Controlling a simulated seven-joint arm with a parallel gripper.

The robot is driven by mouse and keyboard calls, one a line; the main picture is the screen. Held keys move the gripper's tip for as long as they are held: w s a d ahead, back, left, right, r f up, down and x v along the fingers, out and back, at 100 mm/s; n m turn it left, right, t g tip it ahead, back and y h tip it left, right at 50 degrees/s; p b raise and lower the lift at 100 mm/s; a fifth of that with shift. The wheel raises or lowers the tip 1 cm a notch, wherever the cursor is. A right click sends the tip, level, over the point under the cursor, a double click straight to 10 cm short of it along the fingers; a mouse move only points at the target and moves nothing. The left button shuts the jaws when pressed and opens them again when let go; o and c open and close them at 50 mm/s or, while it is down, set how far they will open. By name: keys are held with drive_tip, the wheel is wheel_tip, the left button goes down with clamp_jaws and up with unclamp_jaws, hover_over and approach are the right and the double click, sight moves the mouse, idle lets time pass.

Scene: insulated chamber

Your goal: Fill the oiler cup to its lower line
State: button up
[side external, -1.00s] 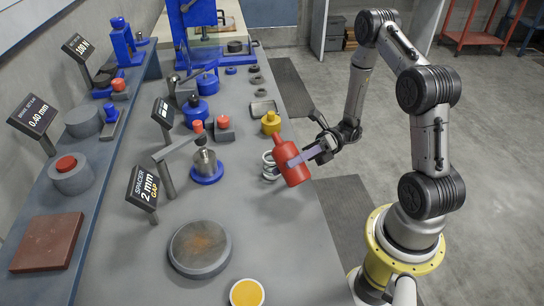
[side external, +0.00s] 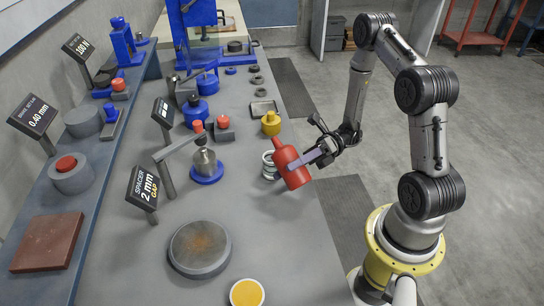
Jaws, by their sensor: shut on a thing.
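A red bottle (side external: 291,167) is held above the bench, leaning with its narrow neck toward the upper left. My gripper (side external: 314,156) is shut on the bottle's body from the right. A small clear cup with pale rings (side external: 269,168), which looks like the oiler cup, stands on the bench just left of the bottle. The bottle hides part of its right side. The cup's lines and any liquid level are too small to read. I cannot tell whether the bottle's neck is over the cup or behind it, and no stream shows.
A yellow container (side external: 271,123) stands behind the cup. A metal cylinder on a blue base (side external: 206,167) with an arm over it stands to the left. A round grey plate (side external: 200,249) and a yellow-topped disc (side external: 247,293) lie in front. The bench between them is clear.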

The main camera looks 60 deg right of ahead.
drive_tip(key=shift+s+a+r+m, duration=0.1)
drive_tip(key=shift+s+r+m, duration=0.1)
drive_tip(key=shift+r+m, duration=0.5)
idle(1.6)
drive_tip(key=shift+s+f+m, duration=0.2)
drive_tip(key=shift+f+m, duration=0.15)
drive_tip(key=shift+m, duration=0.75)
idle(1.4)
drive_tip(key=shift+r+m+t, duration=0.3)
drive_tip(key=shift+r+m, duration=0.35)
drive_tip(key=shift+m, duration=0.25)
idle(1.6)
idle(0.7)
